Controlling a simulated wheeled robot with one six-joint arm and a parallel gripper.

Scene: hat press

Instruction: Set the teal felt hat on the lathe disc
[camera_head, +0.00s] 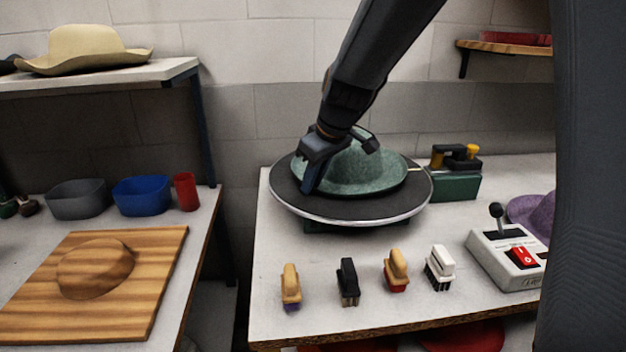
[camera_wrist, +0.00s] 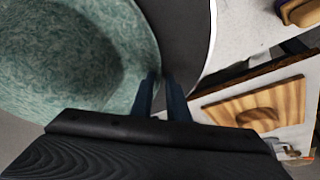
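The teal felt hat (camera_head: 365,170) is over the dark round lathe disc (camera_head: 290,195), crown up, with its brim within the disc's rim. I cannot tell whether the whole brim touches the disc. My gripper (camera_head: 309,188) is at the hat's left front edge, its fingers pointing down close to the disc. In the wrist view my gripper (camera_wrist: 160,92) has its fingers close together with the brim edge of the hat (camera_wrist: 70,60) between them. The disc (camera_wrist: 180,30) shows beyond the brim there. My arm hides part of the crown.
Several brushes (camera_head: 347,282) stand along the table front. A control box (camera_head: 506,258) with a lever and red switch is at right, by a purple hat (camera_head: 535,215). A green device (camera_head: 455,180) stands behind right. A wooden hat block (camera_head: 150,285) lies on the left table.

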